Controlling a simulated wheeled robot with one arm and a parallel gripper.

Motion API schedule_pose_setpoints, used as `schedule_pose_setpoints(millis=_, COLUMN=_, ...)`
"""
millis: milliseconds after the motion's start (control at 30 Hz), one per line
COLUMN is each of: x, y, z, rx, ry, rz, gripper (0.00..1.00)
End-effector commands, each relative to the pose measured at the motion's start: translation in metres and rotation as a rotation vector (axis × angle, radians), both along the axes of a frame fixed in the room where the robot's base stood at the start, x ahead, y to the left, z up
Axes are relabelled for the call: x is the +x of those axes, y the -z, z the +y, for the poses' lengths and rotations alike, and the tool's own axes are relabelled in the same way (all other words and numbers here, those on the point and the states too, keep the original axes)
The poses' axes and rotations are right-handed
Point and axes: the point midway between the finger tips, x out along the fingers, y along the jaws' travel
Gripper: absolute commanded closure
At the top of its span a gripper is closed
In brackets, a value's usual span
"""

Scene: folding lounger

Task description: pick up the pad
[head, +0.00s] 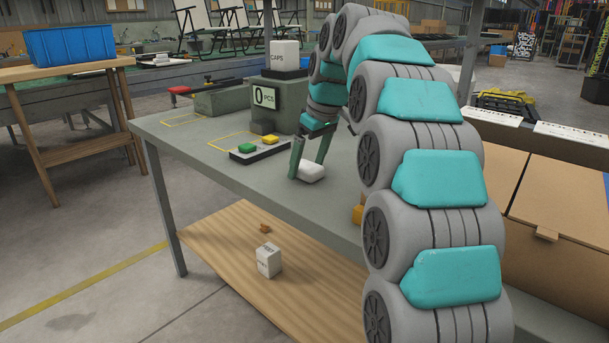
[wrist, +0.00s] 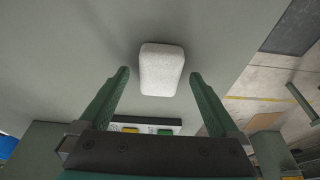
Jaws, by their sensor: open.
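The pad (head: 312,173) is a small white rounded block lying on the grey table (head: 215,165). In the wrist view the pad (wrist: 161,70) is upright in the picture, centred between and just beyond the fingertips. My gripper (head: 310,162) is over the table with its green fingers pointing down at the pad. In the wrist view my gripper (wrist: 160,75) is open, with a finger on each side of the pad and visible gaps. I cannot tell from the head view whether a finger touches it.
A white carton (head: 268,260) lies on the lower shelf (head: 225,235). Cardboard boxes (head: 560,210) stand right.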

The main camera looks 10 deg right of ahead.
Motion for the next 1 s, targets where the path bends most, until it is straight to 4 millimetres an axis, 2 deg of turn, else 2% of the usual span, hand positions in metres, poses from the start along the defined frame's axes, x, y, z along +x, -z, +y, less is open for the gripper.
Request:
schedule_pose_setpoints(millis=67, x=-0.0002, y=-0.0008, z=0.0000, rx=0.000, ry=0.000, rz=0.000, gripper=0.03)
schedule_pose_setpoints(millis=833, x=-0.0006, y=-0.0009, z=0.0002, rx=0.000, ry=0.000, rz=0.000, gripper=0.89)
schedule_pose_setpoints(millis=1000, x=-0.0006, y=-0.0010, z=0.0002, rx=0.000, ry=0.000, rz=0.000, gripper=0.92)
